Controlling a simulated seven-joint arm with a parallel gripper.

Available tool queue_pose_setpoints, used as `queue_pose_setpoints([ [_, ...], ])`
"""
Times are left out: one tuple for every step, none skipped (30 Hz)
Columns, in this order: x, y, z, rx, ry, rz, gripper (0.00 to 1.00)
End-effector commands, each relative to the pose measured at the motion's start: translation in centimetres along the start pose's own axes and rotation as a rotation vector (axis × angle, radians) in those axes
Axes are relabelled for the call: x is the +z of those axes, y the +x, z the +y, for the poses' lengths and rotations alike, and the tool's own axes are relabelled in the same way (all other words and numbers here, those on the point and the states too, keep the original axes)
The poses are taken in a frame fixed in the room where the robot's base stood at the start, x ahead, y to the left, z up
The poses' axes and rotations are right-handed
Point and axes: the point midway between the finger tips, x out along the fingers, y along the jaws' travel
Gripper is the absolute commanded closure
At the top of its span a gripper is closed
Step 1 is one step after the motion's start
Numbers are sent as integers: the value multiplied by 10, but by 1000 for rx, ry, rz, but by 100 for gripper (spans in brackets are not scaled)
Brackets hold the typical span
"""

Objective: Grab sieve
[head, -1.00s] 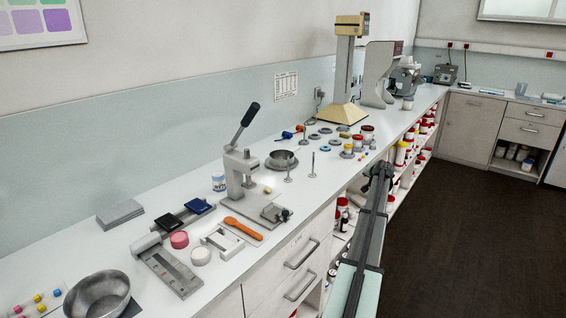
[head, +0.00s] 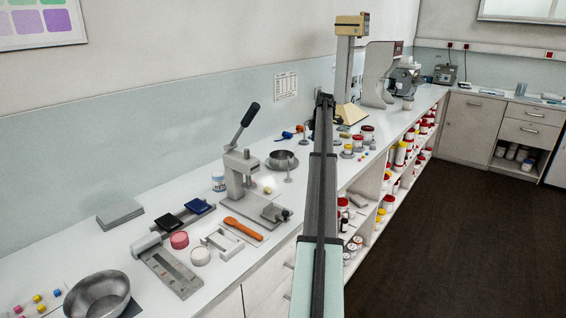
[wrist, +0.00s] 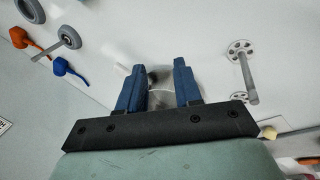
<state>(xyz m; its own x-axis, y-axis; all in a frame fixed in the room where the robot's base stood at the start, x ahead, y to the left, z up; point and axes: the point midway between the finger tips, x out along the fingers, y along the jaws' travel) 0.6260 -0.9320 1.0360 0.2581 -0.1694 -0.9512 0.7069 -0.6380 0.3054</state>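My gripper (wrist: 159,64) is open in the wrist view, its two blue fingers apart above the white counter. A small shiny metal thing (wrist: 160,78) shows between the fingers, partly hidden and too blurred to identify. Right of the fingers stands a perforated disc with an upright rod (wrist: 242,50); a second disc (wrist: 239,96) is below it. I cannot tell for sure which thing is the sieve. In the head view a metal bowl (head: 281,158) and a rod on a disc (head: 289,168) stand left of my arm, which hides my gripper.
An orange tool (wrist: 20,38), a blue tool (wrist: 68,70) and a grey disc with a rod (wrist: 68,38) lie at the left in the wrist view. A lever press (head: 240,170) stands nearer on the counter, and a tall beige machine (head: 348,70) stands farther back.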

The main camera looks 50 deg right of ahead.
Motion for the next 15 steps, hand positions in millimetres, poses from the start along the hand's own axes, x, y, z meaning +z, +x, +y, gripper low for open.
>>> queue_pose_setpoints([
  [-16, -5, 10, -42, -107, -1, 66],
  [-25, -7, 12, -68, -172, 2, 66],
  [-35, -11, 14, -103, -254, 5, 66],
  [-43, -13, 15, -128, -313, 9, 66],
  [-50, -16, 16, -152, -369, 14, 66],
  [-59, -20, 18, -182, -438, 21, 66],
  [-65, -23, 19, -202, -487, 27, 66],
  [-72, -25, 20, -219, -532, 33, 66],
  [-78, -29, 21, -242, -584, 41, 66],
  [-82, -31, 21, -257, -618, 47, 66],
  [-86, -33, 22, -269, -648, 52, 66],
  [-91, -35, 22, -283, -682, 60, 66],
  [-94, -36, 22, -292, -703, 64, 66],
  [-96, -37, 22, -299, -721, 67, 66],
  [-98, -38, 22, -306, -737, 70, 66],
])
